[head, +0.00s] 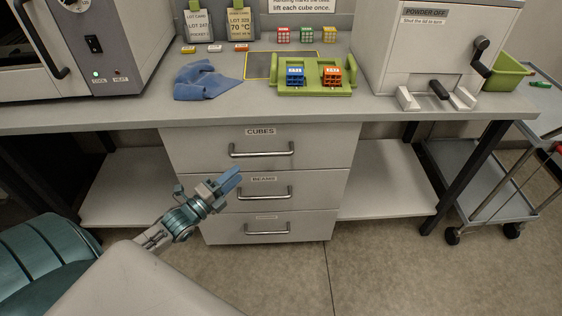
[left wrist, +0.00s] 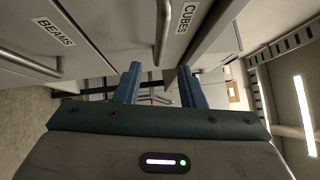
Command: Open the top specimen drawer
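The top drawer (head: 320,142), labelled CUBES, is shut under the bench. Its bar handle (head: 262,153) runs level across the front. My left gripper (head: 231,179) is open and empty, below and left of that handle, in front of the middle drawer. In the left wrist view the two blue fingers (left wrist: 159,86) stand apart, with the CUBES handle (left wrist: 163,30) beyond their tips and not between them. The CUBES drawer front (left wrist: 122,20) also shows there. My right gripper is not in view.
The middle drawer (head: 315,188), labelled BEAMS, and the bottom drawer (head: 320,226) are shut, each with a bar handle. The bench top (head: 130,115) overhangs the drawers. Open shelves stand either side. A cart (head: 470,188) is at the right. The floor in front is clear.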

